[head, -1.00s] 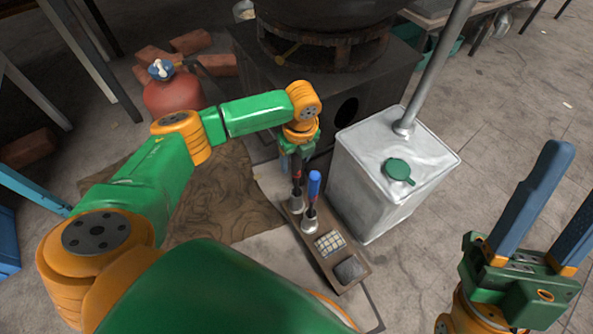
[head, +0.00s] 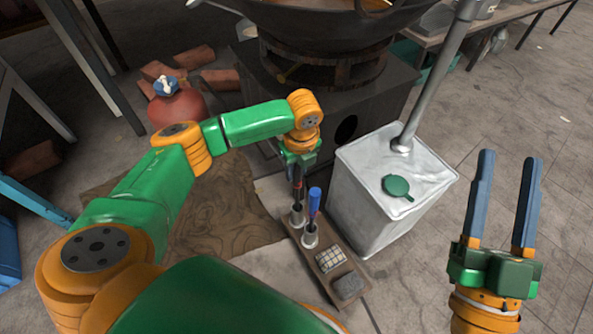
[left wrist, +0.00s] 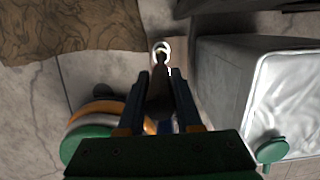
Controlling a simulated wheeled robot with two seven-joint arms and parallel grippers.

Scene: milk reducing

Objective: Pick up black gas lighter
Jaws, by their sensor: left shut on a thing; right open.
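A tray (head: 322,285) on the floor bears two small metal cups, each with a slim lighter standing upright. The black gas lighter (head: 298,196), with a dark red band, stands in the rear cup (head: 297,217). A blue-handled lighter (head: 315,204) stands in the front cup (head: 310,239). My left gripper (head: 300,172) is shut on the black lighter from above; its lower end is at the cup. In the left wrist view the dark lighter (left wrist: 160,84) runs between the fingers (left wrist: 160,98) towards a round cup. My right gripper (head: 500,200) is open and empty at the right.
A silver metal can (head: 375,215) with a green cap stands close right of the tray. A dark stove (head: 380,95) with a large wok is behind it. A red gas cylinder (head: 178,108) and bricks are at the back left. Floor on the right is clear.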

